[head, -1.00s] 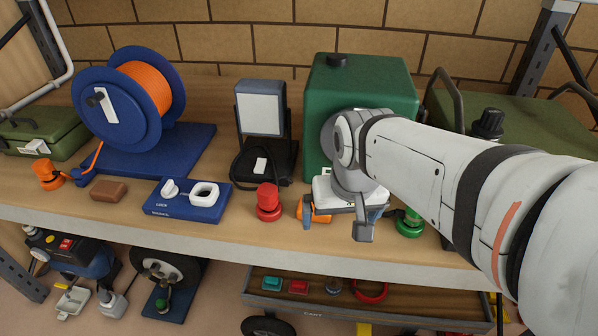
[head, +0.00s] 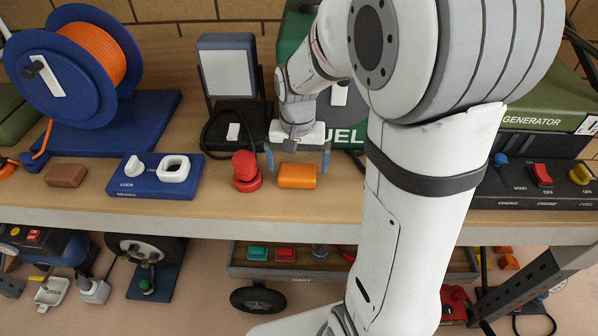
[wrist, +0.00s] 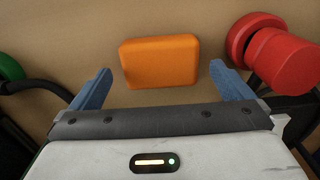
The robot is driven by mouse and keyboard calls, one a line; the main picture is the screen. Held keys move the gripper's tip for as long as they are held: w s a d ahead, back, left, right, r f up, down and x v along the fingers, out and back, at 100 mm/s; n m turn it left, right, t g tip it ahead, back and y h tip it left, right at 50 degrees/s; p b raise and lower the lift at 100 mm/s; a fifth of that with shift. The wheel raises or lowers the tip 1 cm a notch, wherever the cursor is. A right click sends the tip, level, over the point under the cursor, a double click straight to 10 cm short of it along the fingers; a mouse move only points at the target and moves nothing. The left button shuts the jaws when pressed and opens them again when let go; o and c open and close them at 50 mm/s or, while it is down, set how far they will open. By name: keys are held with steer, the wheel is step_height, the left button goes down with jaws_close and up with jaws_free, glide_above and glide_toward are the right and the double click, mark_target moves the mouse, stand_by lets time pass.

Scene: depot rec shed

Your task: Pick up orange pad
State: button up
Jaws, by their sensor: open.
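The orange pad (head: 297,176) is a small rounded block lying on the wooden shelf near its front edge. In the wrist view the orange pad (wrist: 160,61) lies ahead of my gripper, roughly centred between the fingers. My gripper (head: 297,162) is open and empty, with its blue fingers spread wider than the pad. In the wrist view my gripper (wrist: 160,82) has one finger on each side, with gaps to the pad. The fingertips appear level with the pad's near part; their height above the shelf is hard to tell.
A red knob (head: 246,171) stands close left of the pad; the same red knob (wrist: 283,58) is near the right finger in the wrist view. A blue lock panel (head: 160,177) and brown block (head: 66,175) lie farther left. A control panel (head: 540,183) is at right.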

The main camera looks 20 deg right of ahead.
mark_target(298, 172)
step_height(298, 172, down, 3)
steer(key=shift+f, duration=0.15)
steer(key=shift+s, duration=0.1)
steer(key=shift+c, duration=0.2)
steer(key=c, duration=1)
steer(key=shift+o, duration=0.2)
step_height(298, 172, up, 10)
steer(key=shift+r, duration=0.1)
steer(key=o, duration=0.6)
steer(key=shift+c, duration=0.2)
steer(key=c, duration=0.3)
steer(key=shift+c, duration=0.4)
